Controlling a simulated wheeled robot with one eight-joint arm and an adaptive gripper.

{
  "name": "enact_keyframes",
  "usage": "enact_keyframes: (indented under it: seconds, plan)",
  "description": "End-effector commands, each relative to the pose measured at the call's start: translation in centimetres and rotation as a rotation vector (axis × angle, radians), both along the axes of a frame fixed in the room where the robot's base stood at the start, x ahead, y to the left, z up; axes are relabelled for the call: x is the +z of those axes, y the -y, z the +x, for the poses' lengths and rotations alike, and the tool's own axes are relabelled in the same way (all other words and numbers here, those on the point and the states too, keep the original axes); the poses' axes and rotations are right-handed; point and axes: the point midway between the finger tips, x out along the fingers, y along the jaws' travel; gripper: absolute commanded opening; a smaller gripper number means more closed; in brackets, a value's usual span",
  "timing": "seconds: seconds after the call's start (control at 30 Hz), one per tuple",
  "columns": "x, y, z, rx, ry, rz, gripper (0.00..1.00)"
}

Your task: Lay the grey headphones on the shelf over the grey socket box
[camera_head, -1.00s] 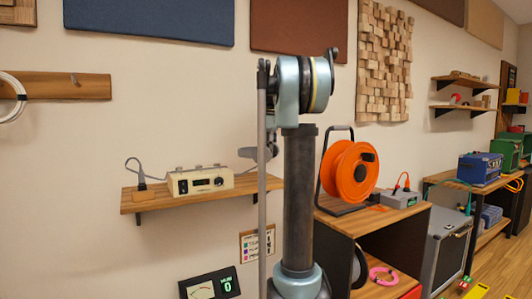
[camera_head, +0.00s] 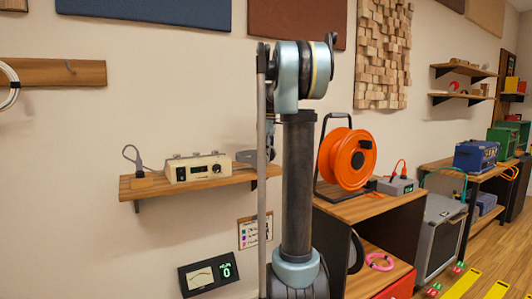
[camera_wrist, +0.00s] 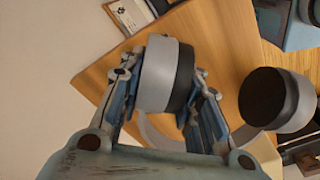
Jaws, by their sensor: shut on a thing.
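The grey headphones (camera_wrist: 160,72) are in my gripper (camera_wrist: 165,72), which is shut on one ear cup in the wrist view. The other ear cup (camera_wrist: 296,102), with a dark pad, hangs free to the right. The grey band is partly hidden by the fingers. A wooden board (camera_wrist: 215,35) lies behind them; I cannot tell whether they touch it. In the head view my arm hides most of the gripper, and a grey piece shows at the wall shelf's right end (camera_head: 247,157). The grey socket box (camera_head: 396,185), with an orange plug, sits beside the orange cable reel (camera_head: 353,159).
The wall shelf (camera_head: 220,181) carries a beige device (camera_head: 197,168) and a wooden block with a grey loop (camera_head: 137,174). Two small wall shelves (camera_head: 465,70) (camera_head: 460,97) hang at the right, with small things on them. A meter (camera_head: 208,275) is below the wall shelf.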

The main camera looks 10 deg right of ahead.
Motion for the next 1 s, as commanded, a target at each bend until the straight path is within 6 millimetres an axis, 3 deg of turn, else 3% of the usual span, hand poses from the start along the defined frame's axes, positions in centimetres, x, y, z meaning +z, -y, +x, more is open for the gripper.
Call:
enact_keyframes:
  seconds: [0.47,0.5,0.6,1.0]
  plan:
    - [-0.64,0.03,0.00,0.000,0.000,0.000,0.00]
    - [-0.64,0.03,0.00,-0.001,0.000,0.000,0.36]
    - [-0.64,0.05,0.00,-0.001,0.000,0.000,0.55]
    - [-0.31,0.18,0.00,-0.002,0.000,0.000,0.55]
